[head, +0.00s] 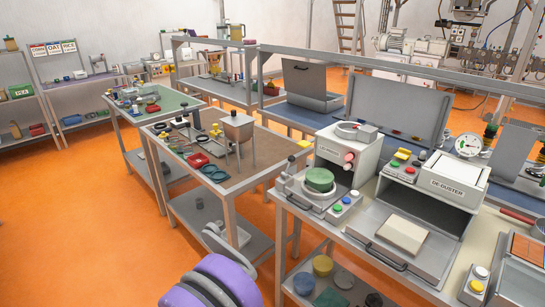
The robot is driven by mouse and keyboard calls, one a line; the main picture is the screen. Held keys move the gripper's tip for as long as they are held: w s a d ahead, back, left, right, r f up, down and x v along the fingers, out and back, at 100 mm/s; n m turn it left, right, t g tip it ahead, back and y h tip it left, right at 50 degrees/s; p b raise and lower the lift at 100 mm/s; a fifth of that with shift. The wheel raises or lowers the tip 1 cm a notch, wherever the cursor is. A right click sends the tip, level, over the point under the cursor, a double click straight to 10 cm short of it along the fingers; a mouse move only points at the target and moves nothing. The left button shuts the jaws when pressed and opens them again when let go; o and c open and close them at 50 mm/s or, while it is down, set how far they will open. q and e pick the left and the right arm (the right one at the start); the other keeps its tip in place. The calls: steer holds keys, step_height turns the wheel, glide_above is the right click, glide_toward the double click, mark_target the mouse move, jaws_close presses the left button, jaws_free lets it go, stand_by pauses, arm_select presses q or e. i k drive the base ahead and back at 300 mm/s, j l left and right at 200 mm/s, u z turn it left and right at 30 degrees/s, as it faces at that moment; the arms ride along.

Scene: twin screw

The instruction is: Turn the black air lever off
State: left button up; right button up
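I cannot make out a black air lever for certain in the head view. A round white pressure gauge (468,145) stands at the right, behind the de-duster machine (455,192). A green-topped valve fitting (490,131) is just right of the gauge. Small dark parts around them are too small to tell apart. A purple and grey link of my arm (228,280) comes in at the bottom, left of the machine bench. I see no gripper fingertips of either arm.
The machine bench (345,240) holds a grey machine with a green round pad (319,180), and open metal trays. A table with a funnel stand (238,128) is left of it. A metal rail (400,68) spans the back. Orange floor (90,230) is clear at left.

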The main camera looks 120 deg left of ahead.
mark_target(291, 158)
steer(key=u, duration=3.95)
steer(key=i+j+z, duration=0.1)
steer(key=z, duration=0.25)
steer(key=i+j+z, duration=0.15)
steer(key=z, duration=0.2)
steer(key=i+j+z, duration=0.15)
steer(key=z, duration=0.15)
steer(key=i+j, duration=0.15)
steer(key=j, duration=0.2)
steer(key=i+j+z, duration=0.15)
steer(key=j, duration=0.2)
steer(key=i+j, duration=0.2)
steer(key=j, duration=0.2)
steer(key=z, duration=0.05)
